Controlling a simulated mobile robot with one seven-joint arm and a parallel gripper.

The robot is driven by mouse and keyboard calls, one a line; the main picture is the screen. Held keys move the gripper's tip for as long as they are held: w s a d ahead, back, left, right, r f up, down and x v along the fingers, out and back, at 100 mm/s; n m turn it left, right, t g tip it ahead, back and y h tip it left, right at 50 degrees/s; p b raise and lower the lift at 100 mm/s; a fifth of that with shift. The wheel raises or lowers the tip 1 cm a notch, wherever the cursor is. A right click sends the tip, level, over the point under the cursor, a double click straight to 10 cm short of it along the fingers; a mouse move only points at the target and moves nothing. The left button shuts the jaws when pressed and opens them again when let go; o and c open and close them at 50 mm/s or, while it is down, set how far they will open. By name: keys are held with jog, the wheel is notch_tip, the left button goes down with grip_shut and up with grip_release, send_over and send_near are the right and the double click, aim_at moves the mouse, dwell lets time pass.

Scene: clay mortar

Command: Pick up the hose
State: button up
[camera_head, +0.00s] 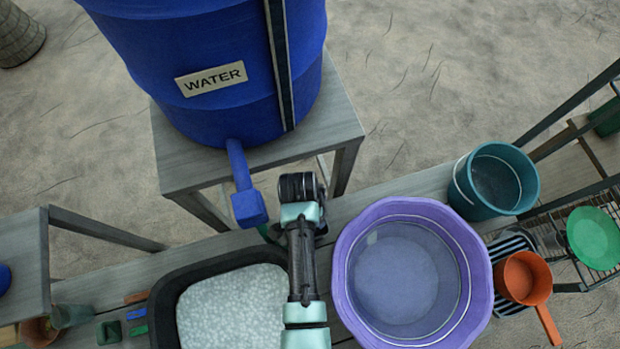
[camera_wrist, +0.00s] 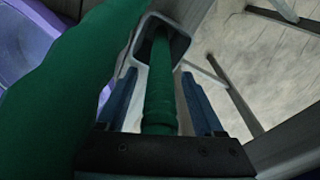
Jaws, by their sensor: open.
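The green hose (camera_wrist: 160,95) runs between the two blue fingers of my gripper (camera_wrist: 158,82) in the wrist view. The fingers stand apart on either side of it, with a gap at least on the right. The hose's far part enters a square grey-blue opening (camera_wrist: 180,42). A wide green length (camera_wrist: 70,95) passes close to the camera on the left. In the head view, only a small green bit of hose (camera_head: 267,232) shows below the blue barrel's spout (camera_head: 247,200); my arm hides the rest and the fingers.
The blue water barrel (camera_head: 215,110) stands on a grey stand (camera_head: 175,165). A purple basin (camera_head: 470,265) is right of my arm and a black tub (camera_head: 165,290) of pale material is left. A teal bucket (camera_head: 480,205) and orange scoop (camera_head: 525,275) are further right.

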grip_shut()
dwell(0.4)
notch_tip(320, 180, up, 10)
jog(key=shift+f+b, duration=0.1)
jog(key=shift+b, duration=0.3)
notch_tip(320, 180, up, 10)
jog(key=p, duration=1)
jog(key=shift+p, duration=0.3)
